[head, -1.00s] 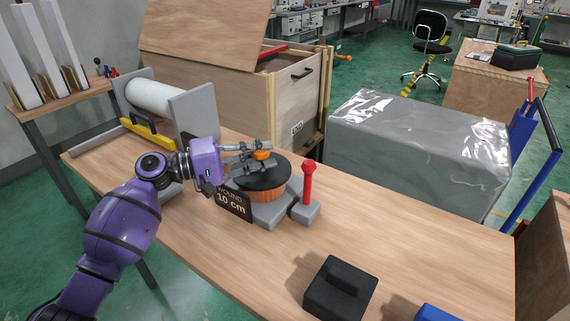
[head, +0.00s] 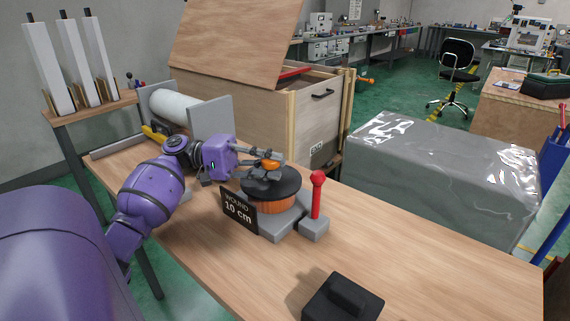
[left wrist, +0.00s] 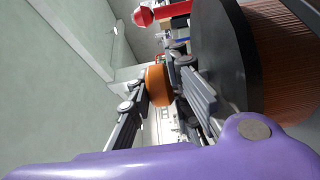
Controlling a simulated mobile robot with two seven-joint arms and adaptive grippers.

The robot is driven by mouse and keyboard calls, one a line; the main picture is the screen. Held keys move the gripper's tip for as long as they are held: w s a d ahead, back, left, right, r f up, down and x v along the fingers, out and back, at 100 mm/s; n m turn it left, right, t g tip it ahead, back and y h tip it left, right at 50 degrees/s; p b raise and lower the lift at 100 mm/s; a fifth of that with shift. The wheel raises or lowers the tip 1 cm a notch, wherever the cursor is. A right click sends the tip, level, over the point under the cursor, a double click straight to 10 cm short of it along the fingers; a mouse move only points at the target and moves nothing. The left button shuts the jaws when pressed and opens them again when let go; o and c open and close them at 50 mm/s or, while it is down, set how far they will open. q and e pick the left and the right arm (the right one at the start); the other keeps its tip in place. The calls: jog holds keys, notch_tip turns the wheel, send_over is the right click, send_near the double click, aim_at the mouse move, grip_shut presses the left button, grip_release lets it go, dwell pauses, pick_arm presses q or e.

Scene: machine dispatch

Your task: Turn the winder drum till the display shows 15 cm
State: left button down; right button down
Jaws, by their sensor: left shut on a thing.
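The winder drum (head: 268,194) stands on a grey base on the wooden bench, with a black disc on top and copper-coloured winding below. An orange knob (head: 271,164) stands up from the disc; it also shows in the left wrist view (left wrist: 158,85). The display (head: 238,210) in front of the drum reads "WOUND 10 cm". My left gripper (head: 268,163) is shut on the orange knob, with a finger on either side of it. My right gripper is in neither view.
A red-knobbed lever (head: 317,190) stands just right of the drum. A black block (head: 343,298) lies at the front of the bench (head: 420,262). A white roll (head: 173,106) in a grey stand is at the back left. A wooden crate (head: 318,125) and a grey wrapped box (head: 440,180) stand behind.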

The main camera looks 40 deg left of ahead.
pick_arm(q)
jog(key=shift+a+r, duration=0.15)
jog(key=shift+r, duration=0.3)
jog(key=c, duration=1.7)
grip_release()
jog(key=shift+f, duration=0.15)
jog(key=shift+f, duration=0.1)
jog(key=v, duration=1.2)
